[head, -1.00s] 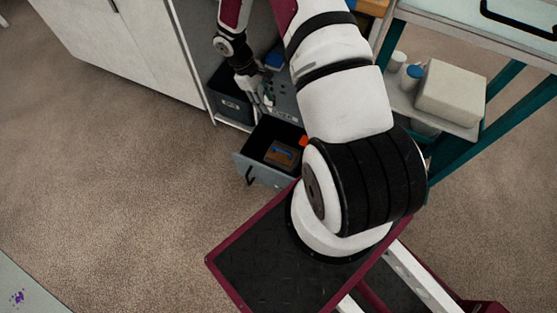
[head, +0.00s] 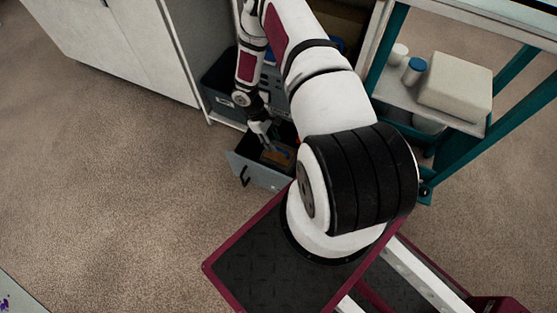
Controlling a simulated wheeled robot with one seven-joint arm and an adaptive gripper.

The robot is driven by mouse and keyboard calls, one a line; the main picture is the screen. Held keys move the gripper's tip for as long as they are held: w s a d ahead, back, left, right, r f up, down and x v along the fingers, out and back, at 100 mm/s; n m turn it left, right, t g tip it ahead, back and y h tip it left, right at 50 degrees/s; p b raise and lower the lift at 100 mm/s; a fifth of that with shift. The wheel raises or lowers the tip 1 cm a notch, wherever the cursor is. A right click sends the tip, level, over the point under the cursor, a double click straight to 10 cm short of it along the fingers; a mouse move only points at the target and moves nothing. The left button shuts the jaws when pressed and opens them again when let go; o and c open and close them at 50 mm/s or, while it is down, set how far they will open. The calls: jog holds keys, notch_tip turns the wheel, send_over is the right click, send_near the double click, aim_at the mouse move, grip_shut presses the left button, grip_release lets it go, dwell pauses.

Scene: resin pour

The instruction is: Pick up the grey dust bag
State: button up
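I cannot make out a grey dust bag for certain. My gripper (head: 268,141) points down into the open grey drawer (head: 258,174), in front of the shelf unit. A small brown thing (head: 278,158) with some blue on it lies in the drawer, right by the fingertips. Whether the fingers touch it, I cannot tell. The fingers are small and dark here, so their opening does not show. My arm hides the right part of the drawer.
A dark bin (head: 222,98) stands on the shelf behind the drawer. A white cabinet (head: 130,45) is at the left. A teal-framed cart (head: 470,150) at the right carries a pale block (head: 456,86) and a blue-lidded jar (head: 413,72). Carpet at the left is clear.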

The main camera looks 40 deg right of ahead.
aim_at(279, 149)
jog(key=shift+s+b+x, duration=0.2)
jog(key=shift+b+x, duration=0.8)
jog(key=shift+x, duration=1.65)
jog(key=shift+r, duration=0.1)
jog(key=shift+c, duration=0.6)
grip_shut()
